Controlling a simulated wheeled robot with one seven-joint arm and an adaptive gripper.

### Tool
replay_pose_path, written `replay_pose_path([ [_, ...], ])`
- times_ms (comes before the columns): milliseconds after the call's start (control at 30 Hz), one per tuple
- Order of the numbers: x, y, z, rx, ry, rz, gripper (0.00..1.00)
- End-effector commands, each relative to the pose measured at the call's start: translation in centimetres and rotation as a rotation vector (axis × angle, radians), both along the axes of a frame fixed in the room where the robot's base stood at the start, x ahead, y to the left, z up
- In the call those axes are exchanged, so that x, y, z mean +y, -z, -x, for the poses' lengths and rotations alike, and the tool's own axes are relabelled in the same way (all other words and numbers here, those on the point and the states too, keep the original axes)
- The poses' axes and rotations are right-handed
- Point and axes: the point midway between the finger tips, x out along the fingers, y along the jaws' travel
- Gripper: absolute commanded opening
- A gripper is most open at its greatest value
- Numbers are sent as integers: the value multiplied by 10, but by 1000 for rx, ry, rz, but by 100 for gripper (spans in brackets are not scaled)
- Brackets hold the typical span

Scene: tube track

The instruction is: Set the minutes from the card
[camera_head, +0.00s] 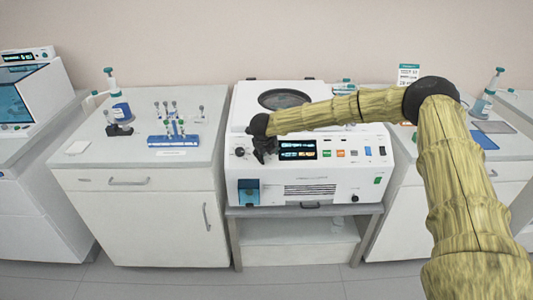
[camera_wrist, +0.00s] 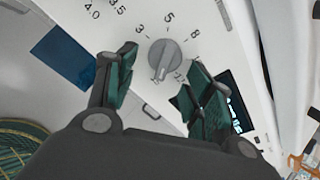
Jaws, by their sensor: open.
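A white bench machine (camera_head: 345,180) with a round lid window stands in the middle of the head view. A grey dial (camera_wrist: 172,58) with marks including 3, 5 and 8 is on its front panel in the wrist view. My gripper (camera_wrist: 160,65) is open, its two green-padded fingers either side of the dial, with no clear grip on it. In the head view my gripper (camera_head: 264,152) hides that dial, just left of the lit display (camera_head: 297,149). The white card (camera_head: 408,74) with a green header stands behind the machine at right; its text is too small to read.
Another dark knob (camera_head: 239,152) is left of my gripper. Coloured buttons (camera_head: 340,153) lie right of the display. A blue panel (camera_wrist: 65,55) is nearby on the front. A blue tube rack (camera_head: 173,140) stands on the left bench, and a pipette stand (camera_head: 118,110) beside it.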

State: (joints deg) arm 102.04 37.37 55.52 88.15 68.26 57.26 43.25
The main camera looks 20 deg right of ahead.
Motion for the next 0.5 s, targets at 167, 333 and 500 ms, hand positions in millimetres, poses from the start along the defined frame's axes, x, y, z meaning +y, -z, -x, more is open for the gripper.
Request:
replay_pose_path([
  [167,0,0,0,0,0,0,43],
  [333,0,0,0,0,0,0,12],
  [500,0,0,0,0,-1,1,8],
])
